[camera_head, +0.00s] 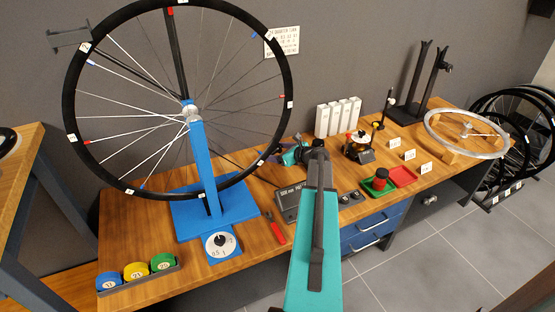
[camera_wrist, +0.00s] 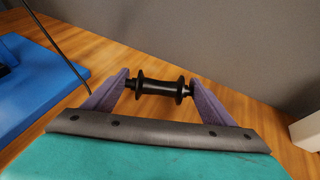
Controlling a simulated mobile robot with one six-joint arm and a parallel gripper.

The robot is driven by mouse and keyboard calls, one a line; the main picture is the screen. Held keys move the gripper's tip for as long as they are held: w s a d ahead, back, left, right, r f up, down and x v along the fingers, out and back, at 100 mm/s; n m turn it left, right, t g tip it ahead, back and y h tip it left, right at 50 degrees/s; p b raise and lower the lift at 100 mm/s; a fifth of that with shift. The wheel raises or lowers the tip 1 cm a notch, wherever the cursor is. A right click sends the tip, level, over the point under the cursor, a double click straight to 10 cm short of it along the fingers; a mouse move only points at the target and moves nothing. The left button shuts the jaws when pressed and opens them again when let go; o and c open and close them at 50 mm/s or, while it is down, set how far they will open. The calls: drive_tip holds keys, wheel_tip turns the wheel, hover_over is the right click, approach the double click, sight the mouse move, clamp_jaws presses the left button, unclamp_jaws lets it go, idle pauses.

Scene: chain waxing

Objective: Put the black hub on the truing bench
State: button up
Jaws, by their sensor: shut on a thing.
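The black hub (camera_wrist: 160,86) is a spool shape with two flanges and a thin axle. In the wrist view it lies crosswise between the two purple fingers of my gripper (camera_wrist: 158,90), which are shut on its ends. In the head view my gripper (camera_head: 272,152) is over the middle of the wooden truing bench (camera_head: 150,230), right of the big wheel, and the hub is hard to make out there. Bare bench wood and the grey wall show behind the hub in the wrist view. I cannot tell how far it is above the wood.
The blue truing stand (camera_head: 205,170) holds a large spoked wheel (camera_head: 70,110). A grey box (camera_head: 288,203), red-handled pliers (camera_head: 277,230), white boxes (camera_head: 338,117), a red tray (camera_head: 402,176) and a silver rim (camera_head: 440,140) occupy the bench.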

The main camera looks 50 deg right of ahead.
drive_tip(key=shift+f, duration=0.2)
drive_tip(key=shift+f, duration=0.1)
drive_tip(key=shift+f, duration=1.75)
drive_tip(key=shift+f, duration=0.15)
drive_tip(key=o, duration=1.1)
drive_tip(key=v, duration=1.2)
drive_tip(key=shift+r, duration=0.2)
